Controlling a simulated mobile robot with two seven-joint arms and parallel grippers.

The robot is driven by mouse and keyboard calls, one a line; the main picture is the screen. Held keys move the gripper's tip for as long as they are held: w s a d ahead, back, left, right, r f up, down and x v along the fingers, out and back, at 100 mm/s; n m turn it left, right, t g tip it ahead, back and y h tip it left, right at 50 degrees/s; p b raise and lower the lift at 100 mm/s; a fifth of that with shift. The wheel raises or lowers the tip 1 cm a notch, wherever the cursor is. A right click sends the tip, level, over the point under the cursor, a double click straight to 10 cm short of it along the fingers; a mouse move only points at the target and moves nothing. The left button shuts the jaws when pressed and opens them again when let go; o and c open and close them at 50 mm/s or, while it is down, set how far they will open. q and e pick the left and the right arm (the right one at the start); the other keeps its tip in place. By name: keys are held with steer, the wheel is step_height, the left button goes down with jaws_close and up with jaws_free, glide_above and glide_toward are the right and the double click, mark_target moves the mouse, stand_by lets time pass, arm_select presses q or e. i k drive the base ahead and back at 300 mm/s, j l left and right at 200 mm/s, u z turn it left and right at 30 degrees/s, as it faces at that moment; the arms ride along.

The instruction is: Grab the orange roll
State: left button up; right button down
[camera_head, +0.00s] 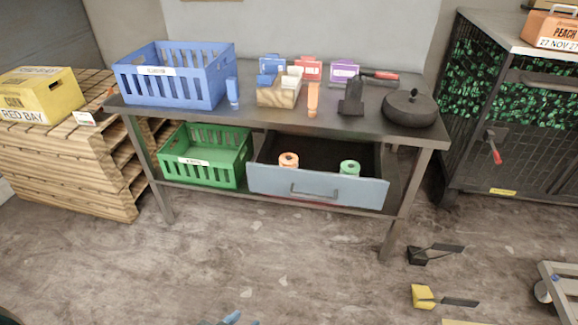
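The orange roll (288,160) stands at the left inside the pulled-out drawer (318,187) under the table. Its top rises above the blue-grey drawer front, which hides its lower part. A green roll (349,168) stands to its right in the same drawer. Only a small bluish tip of my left gripper (230,318) shows at the bottom edge, well below and in front of the drawer. It is apart from the roll, and its opening cannot be made out. My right gripper is out of view.
The table (285,117) carries a blue crate (175,88), small boxes, an upright orange item (313,98) and a round dark lidded object (409,108). A green crate (207,172) sits left of the drawer.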

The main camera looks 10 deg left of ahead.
mark_target(288, 160)
steer(key=i+j+z, duration=0.2)
steer(key=i, duration=0.2)
steer(key=i+j+z, duration=0.1)
steer(key=i+z, duration=0.15)
steer(key=i+j, duration=0.1)
steer(key=i, duration=0.6)
steer(key=z, duration=0.05)
